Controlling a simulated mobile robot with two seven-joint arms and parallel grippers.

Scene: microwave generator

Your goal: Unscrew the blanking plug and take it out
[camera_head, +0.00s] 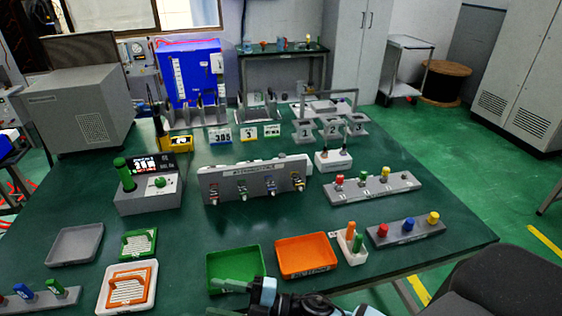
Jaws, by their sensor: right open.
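A grey upright panel (225,187) stands in the middle of the table with a row of several metal fittings with coloured parts on its front. Which of them is the blanking plug is too small to tell. My right gripper (224,298) is at the bottom edge of the picture, its pale fingers pointing left and apart, with nothing seen between them. It is in front of the panel and well apart from it, over the near edge of the green tray (212,274). My left gripper is not in view.
Grey blocks with coloured caps (405,232) stand further right. A white-and-orange tray (104,301) lies left. Green tabletop (205,228) is bare before the panel.

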